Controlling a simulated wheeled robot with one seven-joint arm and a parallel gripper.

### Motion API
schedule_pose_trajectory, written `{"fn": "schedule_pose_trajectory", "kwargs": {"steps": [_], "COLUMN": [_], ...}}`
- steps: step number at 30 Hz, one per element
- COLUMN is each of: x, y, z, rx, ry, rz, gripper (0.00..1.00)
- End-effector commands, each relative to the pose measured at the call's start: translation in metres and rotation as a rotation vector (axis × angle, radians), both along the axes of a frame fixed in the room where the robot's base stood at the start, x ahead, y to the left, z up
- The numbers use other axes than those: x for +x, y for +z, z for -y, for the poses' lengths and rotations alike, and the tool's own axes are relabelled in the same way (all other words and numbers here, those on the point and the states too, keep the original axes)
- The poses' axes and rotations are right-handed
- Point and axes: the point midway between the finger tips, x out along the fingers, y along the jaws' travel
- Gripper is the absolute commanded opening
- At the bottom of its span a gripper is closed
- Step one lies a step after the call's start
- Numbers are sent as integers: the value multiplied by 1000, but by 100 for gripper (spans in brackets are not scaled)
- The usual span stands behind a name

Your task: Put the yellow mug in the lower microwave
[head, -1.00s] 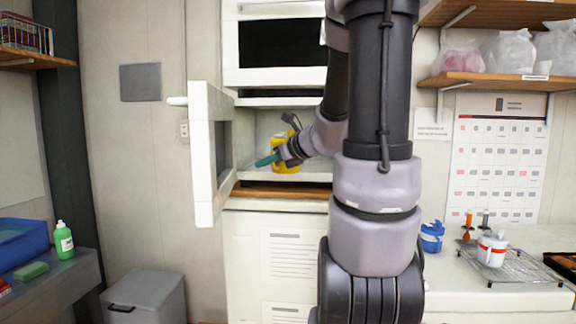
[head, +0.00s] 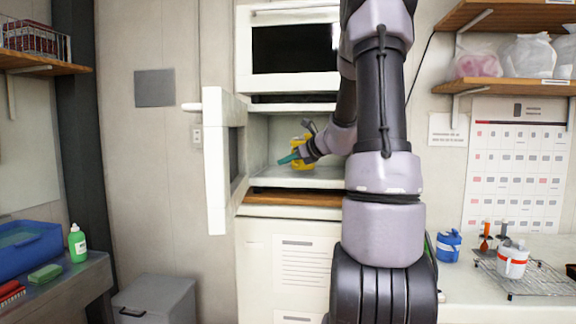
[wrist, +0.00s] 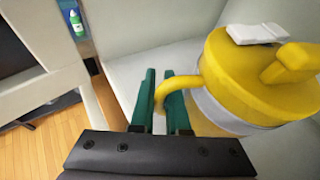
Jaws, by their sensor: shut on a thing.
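The yellow mug (wrist: 245,75) has a yellow lid and a pale band near its base. In the head view the mug (head: 303,158) is inside the open lower microwave (head: 270,135), just above or on its floor; I cannot tell if it touches. My gripper (wrist: 160,110) is shut on the mug's handle, with a green finger on each side of it. In the head view my gripper (head: 288,159) reaches in from the right and hides part of the mug. The lower microwave's door (head: 222,160) stands open to the left.
The upper microwave (head: 290,48) is closed above. A wooden ledge (head: 290,198) runs below the lower opening. A grey bin (head: 155,300) is at lower left.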

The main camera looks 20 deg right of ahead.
Motion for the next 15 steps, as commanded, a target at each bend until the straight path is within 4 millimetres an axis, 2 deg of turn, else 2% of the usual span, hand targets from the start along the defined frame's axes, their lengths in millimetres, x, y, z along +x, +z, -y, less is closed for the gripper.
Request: {"fn": "schedule_pose_trajectory", "kwargs": {"steps": [4,8,15], "x": [22,21,21], "y": [0,-13,-14], "z": [15,15,14], "rx": [-1,0,0], "ry": [-1,-1,0], "rz": [3,0,2], "gripper": [0,0,0]}}
